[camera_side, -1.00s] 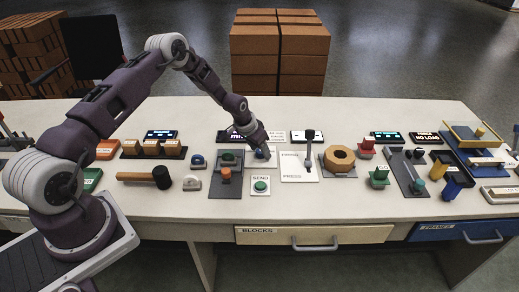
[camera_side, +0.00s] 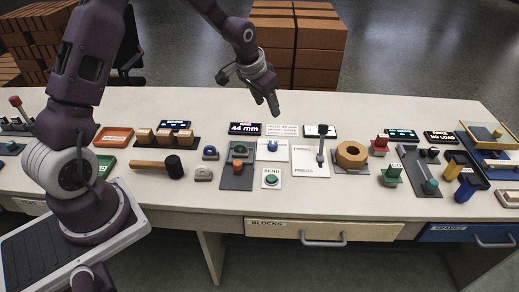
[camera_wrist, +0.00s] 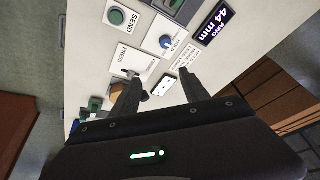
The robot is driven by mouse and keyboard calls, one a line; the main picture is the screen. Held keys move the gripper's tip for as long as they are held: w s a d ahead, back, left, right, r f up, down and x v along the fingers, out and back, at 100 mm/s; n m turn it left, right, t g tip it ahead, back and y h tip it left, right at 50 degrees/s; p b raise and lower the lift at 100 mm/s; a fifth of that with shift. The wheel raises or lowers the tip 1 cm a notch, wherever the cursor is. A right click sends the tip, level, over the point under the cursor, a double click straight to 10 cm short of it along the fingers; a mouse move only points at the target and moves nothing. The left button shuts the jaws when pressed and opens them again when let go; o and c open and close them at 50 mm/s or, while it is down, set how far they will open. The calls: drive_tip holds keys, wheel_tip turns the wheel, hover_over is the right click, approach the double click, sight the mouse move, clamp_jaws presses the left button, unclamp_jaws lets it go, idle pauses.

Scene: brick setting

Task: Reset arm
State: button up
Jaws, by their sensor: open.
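My gripper (camera_side: 266,102) hangs in the air above the back part of the white table (camera_side: 225,108), apart from everything on it. Its fingers point down and it is empty. In the wrist view my gripper (camera_wrist: 158,78) shows two dark fingers spread apart with nothing between them. Below it in the side view are a plate with a blue knob (camera_side: 272,146) and a display reading 44 mm (camera_side: 245,129).
A green SEND button (camera_side: 271,179), a PRESS lever (camera_side: 320,150), a wooden ring (camera_side: 351,155) and a black-headed mallet (camera_side: 158,166) lie on the table. Stacked brick-coloured blocks (camera_side: 318,50) stand behind it. The air around my gripper is clear.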

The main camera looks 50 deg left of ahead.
drive_tip(key=s+d+r, duration=0.4)
drive_tip(key=s+r, duration=0.4)
drive_tip(key=s+d+r, duration=0.3)
drive_tip(key=s+r, duration=0.5)
drive_tip(key=s, duration=0.1)
drive_tip(key=s+d+t, duration=0.1)
drive_tip(key=s+d, duration=0.3)
drive_tip(key=s, duration=1.3)
drive_tip(key=shift+r+h, duration=0.4)
drive_tip(key=shift+w, duration=0.1)
